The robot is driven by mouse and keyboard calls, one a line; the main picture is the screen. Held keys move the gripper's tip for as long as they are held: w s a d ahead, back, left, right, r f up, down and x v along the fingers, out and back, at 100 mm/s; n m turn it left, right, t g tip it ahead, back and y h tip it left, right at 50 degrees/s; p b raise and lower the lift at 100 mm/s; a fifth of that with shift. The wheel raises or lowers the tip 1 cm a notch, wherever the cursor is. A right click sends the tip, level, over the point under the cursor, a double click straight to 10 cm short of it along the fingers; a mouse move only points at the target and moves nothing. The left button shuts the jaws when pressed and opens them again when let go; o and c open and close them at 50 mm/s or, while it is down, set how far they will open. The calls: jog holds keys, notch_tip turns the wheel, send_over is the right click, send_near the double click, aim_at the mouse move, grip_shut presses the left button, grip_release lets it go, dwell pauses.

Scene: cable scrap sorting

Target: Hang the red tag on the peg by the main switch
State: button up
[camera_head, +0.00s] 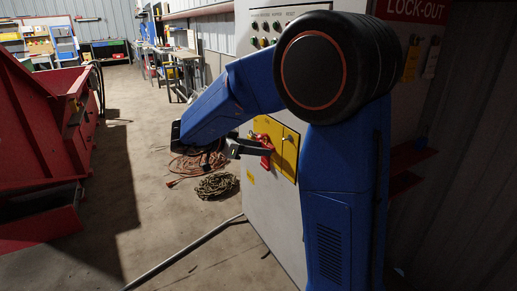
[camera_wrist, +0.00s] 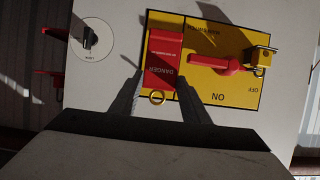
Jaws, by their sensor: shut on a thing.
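The red tag (camera_wrist: 164,62), marked DANGER, is between the fingers of my gripper (camera_wrist: 163,82) in the wrist view, with its lettering upside down. A brass ring (camera_wrist: 157,97) shows at its lower end there. My gripper is shut on the tag, in front of the yellow switch plate (camera_wrist: 218,95). The red main switch handle (camera_wrist: 215,64) is beside the tag, to its right. I cannot make out the peg. In the head view my gripper (camera_head: 247,148) is at the yellow plate (camera_head: 284,160); red parts there overlap, so the tag is hard to separate from the handle.
A brass padlock (camera_wrist: 262,57) hangs right of the handle. A round black knob (camera_wrist: 88,38) is on the grey panel to the left. In the head view, coiled cables (camera_head: 215,186) lie on the floor near the cabinet (camera_head: 262,215), and a red skip (camera_head: 35,150) stands left.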

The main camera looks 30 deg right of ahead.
jog(key=d, duration=0.7)
jog(key=shift+w+d+f, duration=0.15)
jog(key=shift+f, duration=0.2)
jog(key=shift+d+f, duration=0.1)
jog(key=shift+d, duration=0.4)
grip_shut()
jog(key=shift+d+f, duration=0.35)
jog(key=shift+d, duration=0.2)
jog(key=o, duration=1.1)
grip_release()
